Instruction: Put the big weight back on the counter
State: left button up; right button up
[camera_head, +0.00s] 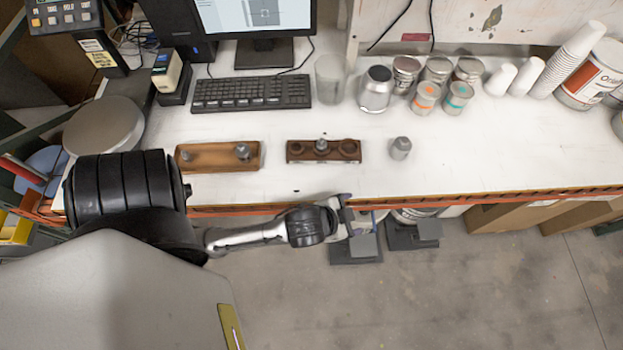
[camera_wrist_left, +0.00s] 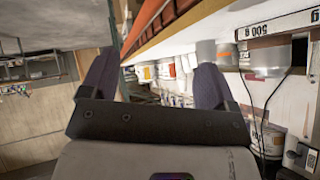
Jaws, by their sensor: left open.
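A grey metal weight (camera_head: 400,148) stands upright on the white counter (camera_head: 470,165), right of the dark wooden weight block (camera_head: 296,153). That block holds a smaller grey weight (camera_head: 322,145) in its middle; its outer hollows look empty. A lighter wooden block (camera_head: 190,158) to the left holds another grey weight (camera_head: 243,152). My left gripper (camera_head: 350,218) is open, just off the counter's front edge and below the level of the lone weight in the picture. In the left wrist view nothing sits between its fingers (camera_wrist_left: 155,80). My right gripper is not in view.
An orange rail (camera_head: 460,199) runs along the counter's front edge. A keyboard (camera_head: 252,93), a glass beaker (camera_head: 329,78), metal cans (camera_head: 376,90) and paper cups (camera_head: 572,55) line the back. The counter right of the lone weight is clear. A 500 g label (camera_wrist_left: 275,27) shows in the wrist view.

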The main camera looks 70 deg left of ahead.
pick_arm(q)
jog(key=s+d+f+g+h, duration=0.1)
jog(key=s+f+g, duration=0.2)
jog(key=s, duration=0.9)
jog(key=g, duration=0.3)
jog(key=shift+s+f+n+h, duration=0.15)
jog(key=shift+s+n+h, duration=0.1)
jog(key=shift+n+h, duration=0.05)
notch_tip(320, 180, up, 24)
jog(key=p, duration=2.3)
jog(key=shift+f+p, duration=0.2)
jog(key=shift+p, duration=0.1)
